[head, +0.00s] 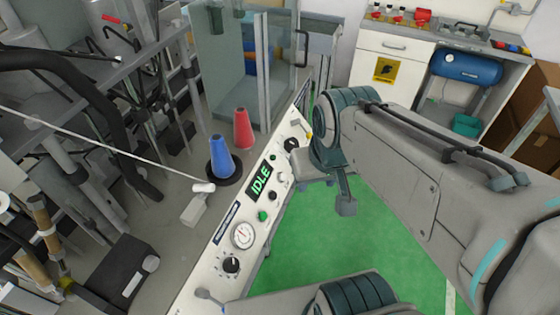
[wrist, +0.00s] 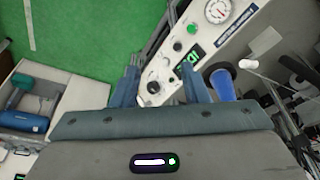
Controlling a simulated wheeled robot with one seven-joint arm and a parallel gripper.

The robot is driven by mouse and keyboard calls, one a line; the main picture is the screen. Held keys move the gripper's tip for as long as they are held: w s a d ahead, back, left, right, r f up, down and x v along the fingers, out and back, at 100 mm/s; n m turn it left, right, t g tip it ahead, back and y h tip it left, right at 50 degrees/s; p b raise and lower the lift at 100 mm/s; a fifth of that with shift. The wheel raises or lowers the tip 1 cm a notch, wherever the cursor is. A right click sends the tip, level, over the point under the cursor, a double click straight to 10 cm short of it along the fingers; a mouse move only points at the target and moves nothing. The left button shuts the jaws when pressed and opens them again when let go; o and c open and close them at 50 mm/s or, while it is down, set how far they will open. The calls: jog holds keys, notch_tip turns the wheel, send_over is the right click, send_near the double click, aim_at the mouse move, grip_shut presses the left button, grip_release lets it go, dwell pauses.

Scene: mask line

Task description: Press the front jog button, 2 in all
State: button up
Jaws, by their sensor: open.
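A slanted white control panel (head: 225,245) runs along the machine's edge in the head view, with a lit green "IDLE" display (head: 261,178). One green button (head: 263,216) sits below the display, near a dark round button (head: 272,195). Labels are too small to show which is the front jog button. In the wrist view, my gripper (wrist: 163,82) is open and empty, its two blue-grey fingers spread over the panel's knob end. A green button (wrist: 192,30) shows beyond them. Contact with the panel cannot be told.
A round gauge (head: 243,235) and a black knob (head: 231,265) are on the panel. A blue cone (head: 221,158) and a red cone (head: 243,130) stand behind it, near a glass enclosure (head: 225,70). The green floor (head: 315,245) in front is clear.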

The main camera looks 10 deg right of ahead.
grip_shut()
dwell(1.4)
